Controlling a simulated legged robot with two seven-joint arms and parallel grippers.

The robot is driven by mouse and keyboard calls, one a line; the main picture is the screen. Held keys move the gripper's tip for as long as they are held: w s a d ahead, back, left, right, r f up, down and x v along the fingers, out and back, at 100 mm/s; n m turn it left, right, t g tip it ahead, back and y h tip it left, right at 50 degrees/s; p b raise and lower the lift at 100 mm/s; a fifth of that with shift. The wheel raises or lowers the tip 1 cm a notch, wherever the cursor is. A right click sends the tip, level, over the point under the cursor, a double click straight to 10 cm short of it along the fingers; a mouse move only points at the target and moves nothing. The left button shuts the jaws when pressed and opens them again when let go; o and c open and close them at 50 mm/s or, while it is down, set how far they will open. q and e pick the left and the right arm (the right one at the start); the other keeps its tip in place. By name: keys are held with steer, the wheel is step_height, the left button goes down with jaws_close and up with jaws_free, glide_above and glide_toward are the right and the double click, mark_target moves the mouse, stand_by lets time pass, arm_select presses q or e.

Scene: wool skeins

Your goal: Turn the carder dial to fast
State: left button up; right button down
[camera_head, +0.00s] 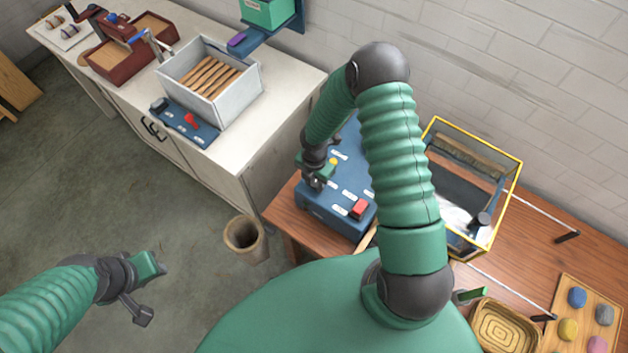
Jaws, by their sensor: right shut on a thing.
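The carder has a blue control box (345,224) on the wooden bench, with white labels, a yellow button (334,161) and a red switch (359,209). My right gripper (316,182) reaches down to the left part of this box and is shut on what seems to be the dial. The gripper covers the dial, so I cannot read its setting. Part of the box is hidden behind my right arm. My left gripper (152,290) is open and empty over the floor at the lower left.
A yellow-edged clear case (508,185) stands right of my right arm. A woven basket (506,326) and a board (565,325) with coloured wool lie at the right. A white counter (275,120) holds a grey bin (235,95). A brown bin (245,240) stands on the floor.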

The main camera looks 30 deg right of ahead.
steer(key=shift+w+d+r+m, duration=0.1)
steer(key=shift+w+d+m, duration=0.15)
steer(key=shift+m, duration=0.05)
steer(key=m, duration=0.3)
steer(key=shift+w+m+b, duration=0.1)
steer(key=shift+m+b, duration=0.25)
steer(key=shift+m, duration=0.05)
steer(key=m+b, duration=0.1)
steer(key=m, duration=0.3)
steer(key=m+b, duration=0.1)
steer(key=m, duration=0.4)
steer(key=shift+m, duration=0.4)
steer(key=shift+m+b, duration=0.35)
steer(key=shift+m, duration=1.35)
steer(key=shift+m, duration=0.3)
